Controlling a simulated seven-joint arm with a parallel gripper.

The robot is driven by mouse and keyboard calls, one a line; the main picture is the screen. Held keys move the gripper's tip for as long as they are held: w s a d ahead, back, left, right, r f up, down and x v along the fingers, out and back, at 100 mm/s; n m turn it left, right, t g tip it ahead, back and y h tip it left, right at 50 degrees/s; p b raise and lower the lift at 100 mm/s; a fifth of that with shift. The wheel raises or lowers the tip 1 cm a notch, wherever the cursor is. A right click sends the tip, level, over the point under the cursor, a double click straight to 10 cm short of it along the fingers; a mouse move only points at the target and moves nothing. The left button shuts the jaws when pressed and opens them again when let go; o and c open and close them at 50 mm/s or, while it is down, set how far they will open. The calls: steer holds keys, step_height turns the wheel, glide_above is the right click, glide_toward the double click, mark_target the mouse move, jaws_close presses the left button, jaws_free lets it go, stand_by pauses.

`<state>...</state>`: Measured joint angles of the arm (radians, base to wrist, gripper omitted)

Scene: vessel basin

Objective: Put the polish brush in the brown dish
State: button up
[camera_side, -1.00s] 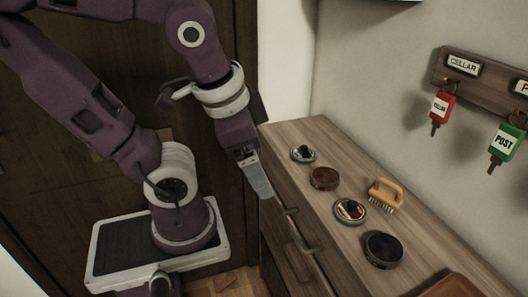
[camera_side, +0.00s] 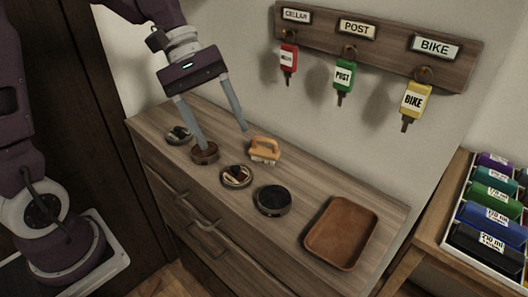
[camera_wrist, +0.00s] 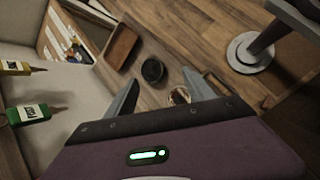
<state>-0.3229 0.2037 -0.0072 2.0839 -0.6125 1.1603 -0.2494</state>
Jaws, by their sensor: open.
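The polish brush (camera_side: 264,149), with an orange-tan arched wooden handle and pale bristles, stands on the dresser top near its back edge. The brown dish (camera_side: 341,232), a shallow rectangular tray, lies at the dresser's right end and also shows in the wrist view (camera_wrist: 120,46). My gripper (camera_side: 222,139) is open and empty. Its fingers reach down toward the dresser, just left of the brush in the side view. One fingertip overlaps a small brown tin there; I cannot tell whether it touches. In the wrist view my gripper (camera_wrist: 160,77) is also open, and the brush does not show.
Round tins stand along the dresser: a left one (camera_side: 179,135), the brown one (camera_side: 204,153), an open one (camera_side: 236,177) and a black one (camera_side: 273,200). A key rack (camera_side: 385,47) hangs on the wall behind. A box of coloured rolls (camera_side: 490,215) stands right.

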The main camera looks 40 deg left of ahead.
steer(key=w+a+f+n+h, duration=0.4)
steer(key=w+f+n, duration=0.2)
steer(key=w, duration=0.3)
steer(key=n+t+h, duration=0.2)
steer(key=n+t, duration=0.1)
steer(key=n, duration=0.1)
glide_toward(272, 152)
steer(key=shift+w+d+f, duration=0.35)
steer(key=shift+w+d, duration=0.05)
steer(key=shift+w, duration=0.05)
steer(key=x, duration=0.7)
steer(key=shift+s+r, duration=0.1)
steer(key=shift+s, duration=0.15)
jaws_close()
